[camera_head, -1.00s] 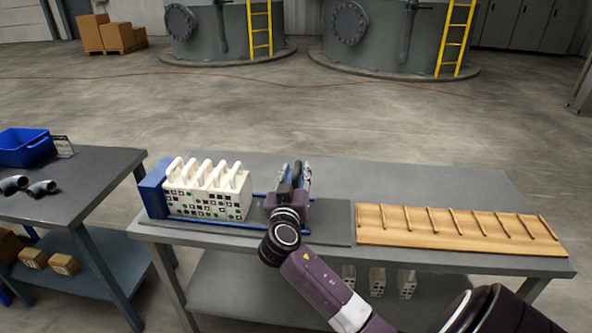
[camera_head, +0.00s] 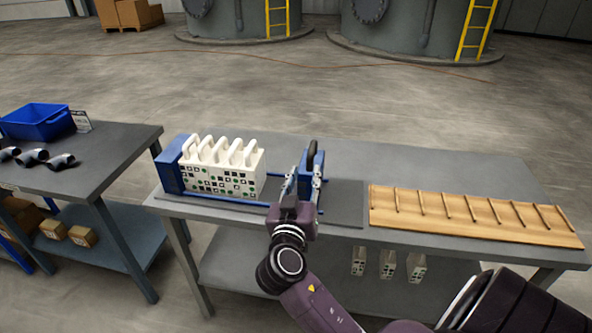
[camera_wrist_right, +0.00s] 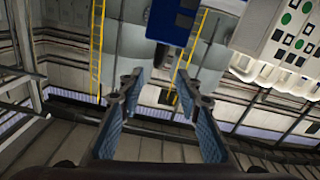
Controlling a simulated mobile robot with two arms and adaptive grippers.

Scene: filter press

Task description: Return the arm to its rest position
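The filter press stands on the grey table (camera_head: 440,165), with a blue end block (camera_head: 172,172) at its left and a row of white plates (camera_head: 222,178) with handles beside it. A blue follower plate (camera_head: 316,160) with a dark round top stands at the right on the blue rails. My right gripper (camera_head: 299,183) is at the front of this follower and overlaps it in the head view. In the right wrist view the gripper (camera_wrist_right: 157,88) has its two fingers spread with nothing between them. A blue part (camera_wrist_right: 172,20) and a white plate (camera_wrist_right: 270,40) show above the fingers. My left gripper is out of view.
A wooden rack (camera_head: 470,214) with several slats lies right of the press. Several white blocks sit on the lower shelf. A side table (camera_head: 95,165) at left holds a blue bin (camera_head: 36,122) and dark pipe fittings (camera_head: 62,161). Open floor lies behind.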

